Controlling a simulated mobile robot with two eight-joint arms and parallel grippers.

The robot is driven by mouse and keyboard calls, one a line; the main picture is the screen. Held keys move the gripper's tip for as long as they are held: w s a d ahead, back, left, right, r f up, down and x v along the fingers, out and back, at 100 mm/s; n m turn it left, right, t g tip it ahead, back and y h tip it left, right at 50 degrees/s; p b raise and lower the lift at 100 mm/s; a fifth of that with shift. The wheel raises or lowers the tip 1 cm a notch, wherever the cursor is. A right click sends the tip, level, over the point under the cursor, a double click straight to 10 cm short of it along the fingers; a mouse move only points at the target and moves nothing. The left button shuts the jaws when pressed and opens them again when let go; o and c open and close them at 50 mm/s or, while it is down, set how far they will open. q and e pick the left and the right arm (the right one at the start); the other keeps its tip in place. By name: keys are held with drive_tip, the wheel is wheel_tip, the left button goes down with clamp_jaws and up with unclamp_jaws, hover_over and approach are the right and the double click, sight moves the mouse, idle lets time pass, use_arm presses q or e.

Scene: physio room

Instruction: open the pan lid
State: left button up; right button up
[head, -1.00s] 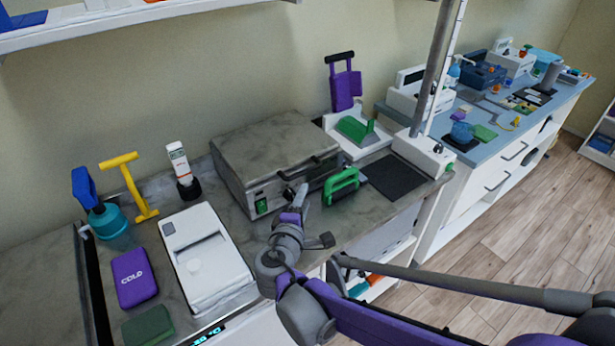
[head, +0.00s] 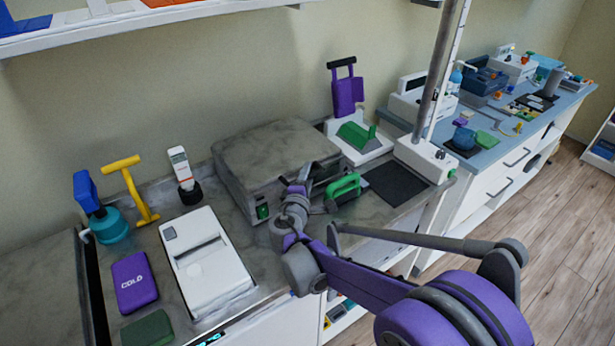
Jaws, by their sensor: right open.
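The pan is a boxy grey unit on the counter against the wall, and its broad mottled grey lid (head: 272,150) covers the top. The lid looks down or nearly so; I cannot tell whether there is a small gap along the front. A green switch (head: 262,211) shows on the pan's front. My right gripper (head: 303,178) is open at the front edge of the lid, close to the front handle. My wrist and the gripper hide most of that handle, and contact is unclear. My left gripper is out of view.
A green-handled item (head: 343,187) stands close to the right of my gripper. A white device (head: 205,262), a purple cold pack (head: 134,282) and a yellow T-handle (head: 131,190) are on the left. A dark mat (head: 396,184) and a pole stand right.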

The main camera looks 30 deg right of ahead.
clamp_jaws()
idle(1.4)
